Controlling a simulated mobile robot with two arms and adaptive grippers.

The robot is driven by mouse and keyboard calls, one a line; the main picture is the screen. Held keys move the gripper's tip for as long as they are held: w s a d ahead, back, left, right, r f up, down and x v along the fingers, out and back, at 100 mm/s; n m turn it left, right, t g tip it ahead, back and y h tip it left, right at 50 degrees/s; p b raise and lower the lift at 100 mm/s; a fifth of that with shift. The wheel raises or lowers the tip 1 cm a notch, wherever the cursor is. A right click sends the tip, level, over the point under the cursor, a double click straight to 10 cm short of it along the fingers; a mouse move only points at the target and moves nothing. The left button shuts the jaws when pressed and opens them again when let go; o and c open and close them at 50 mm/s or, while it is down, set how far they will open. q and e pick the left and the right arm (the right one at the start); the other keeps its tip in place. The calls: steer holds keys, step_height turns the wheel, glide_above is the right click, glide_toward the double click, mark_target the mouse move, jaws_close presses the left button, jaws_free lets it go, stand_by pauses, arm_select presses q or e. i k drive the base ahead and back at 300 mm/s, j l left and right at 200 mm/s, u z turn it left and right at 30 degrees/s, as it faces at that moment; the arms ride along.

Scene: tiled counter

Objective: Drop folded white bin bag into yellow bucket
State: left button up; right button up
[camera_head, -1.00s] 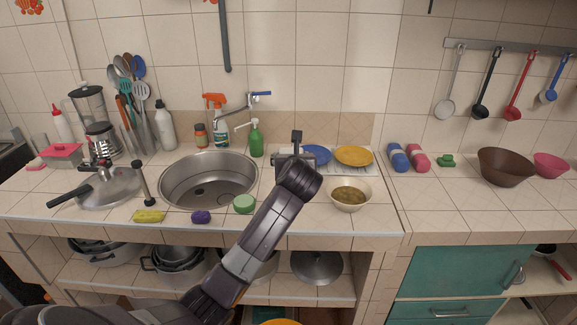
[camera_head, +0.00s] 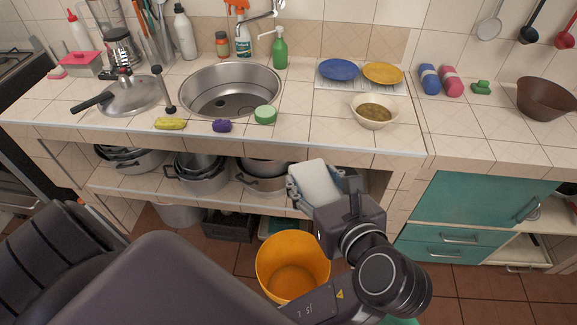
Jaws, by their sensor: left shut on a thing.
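My left gripper (camera_head: 325,190) is shut on the folded white bin bag (camera_head: 315,183), a pale flat bundle between its fingers. It holds the bag in front of the counter's lower shelf, below the counter top. The yellow bucket (camera_head: 268,258) stands on the floor, open side up, and looks empty. In the picture the bag is above and slightly right of the bucket's rim, apart from it. Part of the bucket's right side is hidden by my arm. My right gripper is not in view.
The tiled counter edge (camera_head: 300,143) lies behind the gripper. Pots (camera_head: 200,175) fill the shelf under it. A bowl of soup (camera_head: 375,112) and a green round sponge (camera_head: 265,114) are near the edge. A dark crate (camera_head: 229,226) stands left of the bucket.

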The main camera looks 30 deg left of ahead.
mark_target(288, 290)
steer(key=k+l+u, duration=0.15)
steer(key=l+u, duration=0.15)
steer(key=u, duration=0.15)
steer(key=k+l+u, duration=0.15)
steer(key=u, duration=0.25)
steer(key=k+l+u, duration=0.2)
steer(key=u, duration=0.25)
steer(key=k+l, duration=0.2)
steer(key=k, duration=0.2)
steer(key=k+l+u, duration=0.1)
steer(key=k+l, duration=0.15)
steer(key=k, duration=0.15)
steer(key=i+j+z, duration=0.25)
steer(key=z, duration=0.15)
steer(key=i+j+z, duration=0.2)
steer(key=j+z, duration=0.15)
steer(key=i+j+z, duration=0.1)
steer(key=j+z, duration=0.3)
steer(key=i+j+z, duration=0.1)
steer(key=j+z, duration=0.3)
